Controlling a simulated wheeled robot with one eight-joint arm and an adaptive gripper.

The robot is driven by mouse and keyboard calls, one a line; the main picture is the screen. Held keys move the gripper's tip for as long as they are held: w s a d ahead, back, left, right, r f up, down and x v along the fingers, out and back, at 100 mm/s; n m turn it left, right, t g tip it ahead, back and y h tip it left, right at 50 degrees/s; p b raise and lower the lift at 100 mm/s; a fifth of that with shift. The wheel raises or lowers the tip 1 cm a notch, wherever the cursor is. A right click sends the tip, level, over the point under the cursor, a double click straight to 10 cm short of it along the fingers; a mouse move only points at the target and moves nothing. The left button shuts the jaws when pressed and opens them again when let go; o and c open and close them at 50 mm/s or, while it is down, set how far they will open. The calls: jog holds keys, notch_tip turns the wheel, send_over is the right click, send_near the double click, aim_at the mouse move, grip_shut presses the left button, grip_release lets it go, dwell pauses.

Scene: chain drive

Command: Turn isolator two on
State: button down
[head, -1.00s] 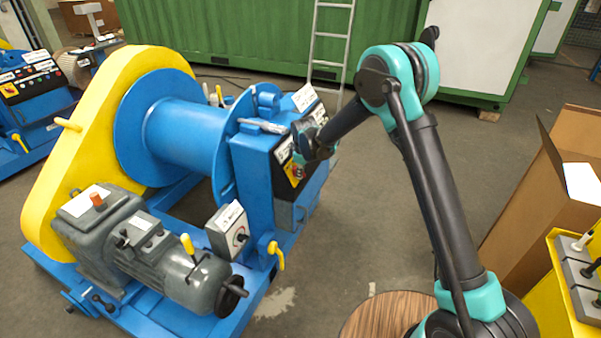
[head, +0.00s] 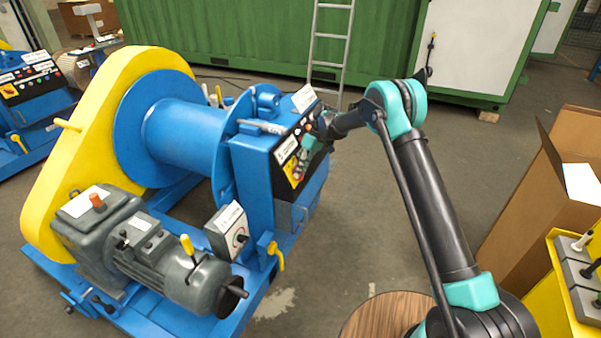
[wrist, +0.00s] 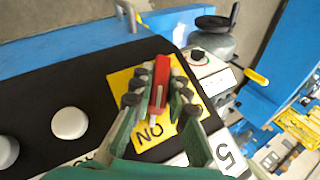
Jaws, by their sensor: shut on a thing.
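A red rotary handle (wrist: 160,84) with a pale pointer stripe sits on a yellow plate (wrist: 200,104) in the wrist view. The handle runs nearly straight up and down the picture, its striped end beside the lettering, which reads as an upside-down ON. My gripper (wrist: 158,92) is shut on the handle, with a finger on either side. A white label (wrist: 227,150) with one large digit, 5 or 2, lies beside the plate, partly behind a finger. In the head view my gripper (head: 309,146) is at the dark control panel; the yellow plate (head: 289,171) shows beside it.
Pale round buttons (wrist: 69,123) lie on the same black panel. The panel is on a blue winch cabinet (head: 252,185). A grey switch box (head: 228,232) stands lower, near the grey motor (head: 160,262). A cardboard box (head: 535,190) stands right; the floor between is clear.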

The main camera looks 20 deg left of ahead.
jog(key=shift+m+g+y, duration=0.4)
jog(key=shift+m+g, duration=0.2)
jog(key=shift+g, duration=0.2)
jog(key=c, duration=1.5)
grip_release()
jog(key=v, duration=1.2)
jog(key=shift+w+f, duration=0.1)
